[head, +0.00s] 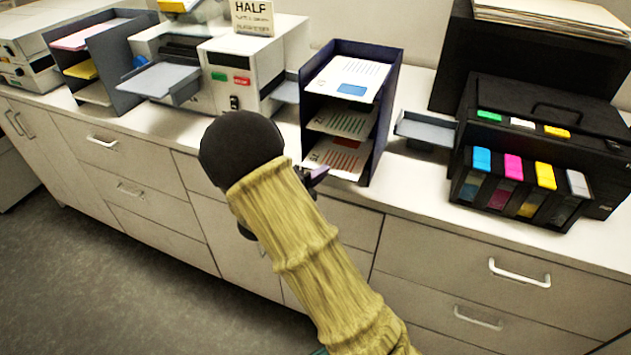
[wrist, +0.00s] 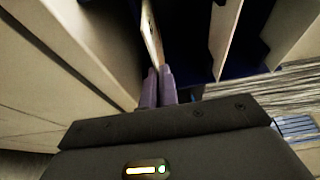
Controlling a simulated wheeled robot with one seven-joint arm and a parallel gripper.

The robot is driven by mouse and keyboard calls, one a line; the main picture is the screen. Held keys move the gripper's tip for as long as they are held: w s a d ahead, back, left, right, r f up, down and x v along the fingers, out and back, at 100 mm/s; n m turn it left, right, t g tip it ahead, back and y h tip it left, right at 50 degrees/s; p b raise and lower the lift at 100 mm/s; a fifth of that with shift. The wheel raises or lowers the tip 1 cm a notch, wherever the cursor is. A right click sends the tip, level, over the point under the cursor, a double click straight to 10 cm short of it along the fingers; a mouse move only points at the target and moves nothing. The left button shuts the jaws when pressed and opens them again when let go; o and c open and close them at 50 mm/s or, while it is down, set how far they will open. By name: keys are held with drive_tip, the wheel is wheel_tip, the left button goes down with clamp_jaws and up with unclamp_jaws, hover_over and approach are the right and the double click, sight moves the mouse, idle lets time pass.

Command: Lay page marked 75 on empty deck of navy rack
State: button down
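The navy rack (head: 378,150) stands on the counter with three stacked decks. A page with a blue box (head: 346,77) lies on the top deck. A striped page (head: 343,122) lies on the middle deck. A page with red stripes (head: 337,157) is at the bottom deck; its number is too small to read. My gripper (head: 318,174) is at this lowest page's front edge. In the wrist view, the purple fingers (wrist: 157,88) are close together, with the thin edge of the page (wrist: 151,38) between their tips. Much of my gripper is hidden behind my arm in the head view.
A grey rack (head: 118,68) with coloured sheets stands far left. A white machine (head: 235,70) is left of the navy rack. A black printer (head: 545,140) with a grey tray (head: 427,129) is to the right. Drawers (head: 500,290) line the counter's front.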

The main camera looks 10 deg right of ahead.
drive_tip(key=shift+w+d+f+p, duration=0.1)
drive_tip(key=shift+w+d+p, duration=0.1)
drive_tip(key=shift+w+d, duration=0.5)
drive_tip(key=shift+w+d+f+p, duration=0.1)
drive_tip(key=shift+w+d+p, duration=0.1)
drive_tip(key=shift+w+d, duration=0.45)
drive_tip(key=shift+w+a, duration=0.2)
drive_tip(key=shift+a, duration=0.05)
drive_tip(key=c, duration=1.6)
unclamp_jaws()
drive_tip(key=shift+a, duration=0.1)
drive_tip(key=b+v, duration=0.2)
drive_tip(key=v, duration=1.5)
